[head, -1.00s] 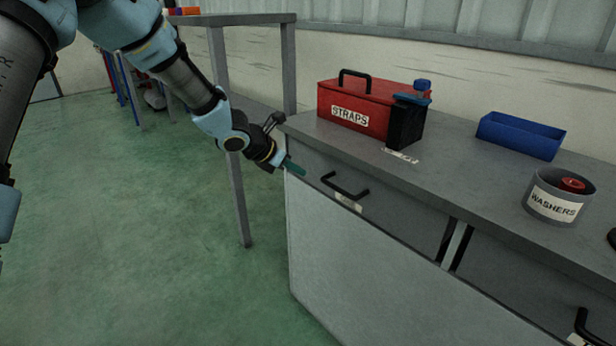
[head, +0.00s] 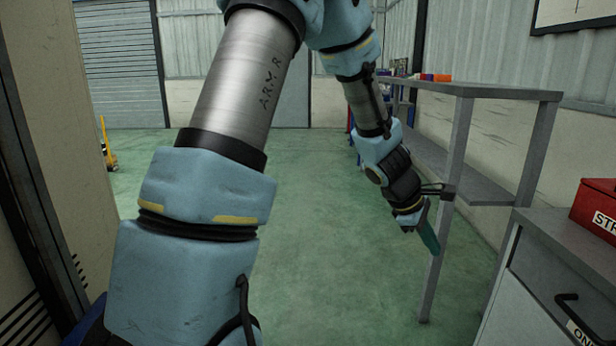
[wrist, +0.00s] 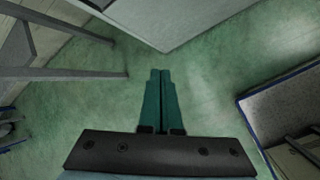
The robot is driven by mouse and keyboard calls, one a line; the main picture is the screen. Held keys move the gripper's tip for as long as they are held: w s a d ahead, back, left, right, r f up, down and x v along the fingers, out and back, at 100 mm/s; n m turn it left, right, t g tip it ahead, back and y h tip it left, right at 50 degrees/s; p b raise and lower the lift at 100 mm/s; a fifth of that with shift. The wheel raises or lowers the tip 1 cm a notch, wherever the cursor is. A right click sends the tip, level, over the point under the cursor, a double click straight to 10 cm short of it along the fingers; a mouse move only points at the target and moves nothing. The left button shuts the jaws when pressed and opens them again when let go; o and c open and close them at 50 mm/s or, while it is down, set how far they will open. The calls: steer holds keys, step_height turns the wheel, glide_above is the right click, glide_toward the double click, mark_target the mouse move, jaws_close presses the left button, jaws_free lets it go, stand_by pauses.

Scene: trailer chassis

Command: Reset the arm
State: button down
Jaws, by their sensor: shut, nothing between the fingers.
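My gripper (head: 430,236) hangs at the end of my arm, pointing down over the green floor, left of the grey workbench. In the wrist view its two green fingers (wrist: 160,75) lie side by side, shut and empty. In the head view my arm reaches from the left foreground up to the top and down again to the gripper. The gripper is in front of a leg of the grey shelf table and apart from the workbench drawer.
The grey workbench (head: 545,262) with a black drawer handle (head: 582,318) stands at right, bearing a red box (head: 597,205). A tall grey shelf table (head: 503,91) stands behind it. The green floor (head: 330,200) is open in the middle. The wrist view shows a blue-edged container (wrist: 252,112).

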steer(key=s+a+r+m+y, duration=0.1)
steer(key=a+m+y, duration=0.1)
steer(key=a, duration=0.9)
steer(key=s+a+r+m+y+p, duration=0.1)
steer(key=a+m, duration=0.4)
steer(key=a, duration=0.7)
steer(key=s+a+r+m+t+y, duration=0.1)
steer(key=s+a+r+m+y, duration=0.1)
steer(key=a, duration=1)
steer(key=shift+s+m+y, duration=0.5)
steer(key=shift+m+y, duration=0.3)
steer(key=shift+m, duration=0.3)
